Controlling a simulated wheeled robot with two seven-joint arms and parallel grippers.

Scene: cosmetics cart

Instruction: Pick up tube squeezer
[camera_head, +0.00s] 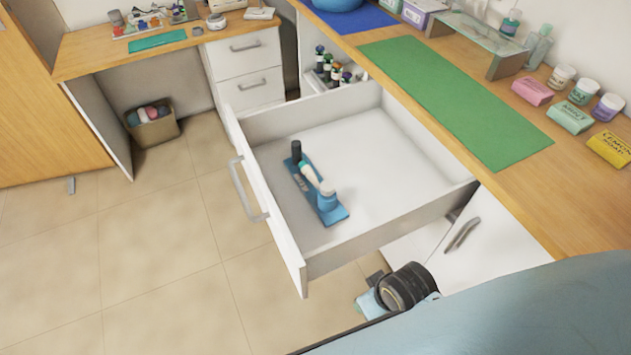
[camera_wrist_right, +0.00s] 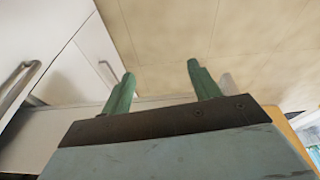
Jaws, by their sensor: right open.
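A blue flat piece (camera_head: 336,217) lies on the floor of the open drawer (camera_head: 375,150), near its front-left side. A black upright cylinder (camera_head: 296,152), a white tube-like piece with a teal end (camera_head: 309,174) and a blue round piece with a pale top (camera_head: 327,199) are on it. I cannot tell which of these is the tube squeezer. My right gripper (camera_wrist_right: 158,82) is open in the right wrist view, with two green fingers apart and nothing between them. Part of my right arm shows low in the head view, outside the drawer. My left gripper is not in view.
The drawer front with its handle (camera_head: 247,190) juts over the tiled floor. The wooden counter (camera_head: 480,65) on the right holds a green mat (camera_head: 450,98), jars and coloured packs. A bin (camera_head: 153,126) stands under the back-left desk. Much of the drawer is bare.

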